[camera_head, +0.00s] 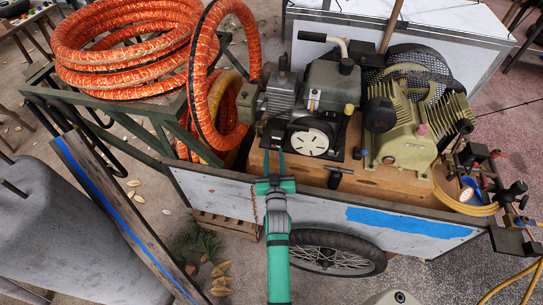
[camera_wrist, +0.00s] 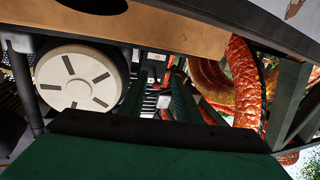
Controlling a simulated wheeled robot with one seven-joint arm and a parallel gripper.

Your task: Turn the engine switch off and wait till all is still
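The engine (camera_head: 332,85) sits on the cart's wooden deck, dark grey with a white round starter disc (camera_head: 309,140) on its near face. In the wrist view, which looks upside down, the disc (camera_wrist: 80,78) is at the left. My gripper (camera_head: 274,152) reaches over the cart's near side panel, just left of the disc. In the wrist view its two green fingers (camera_wrist: 158,88) stand apart, with small grey and white engine parts showing beyond the gap. Nothing is clearly held. I cannot pick out the engine switch, and contact with the engine cannot be told.
The pale side panel (camera_head: 205,190) with blue tape lies under my arm. Orange hose coils (camera_head: 115,45) are at the left. The olive compressor pump (camera_head: 405,130) is right of the engine. A gauge and valves (camera_head: 467,194) stand at the far right. A wheel (camera_head: 330,252) is below.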

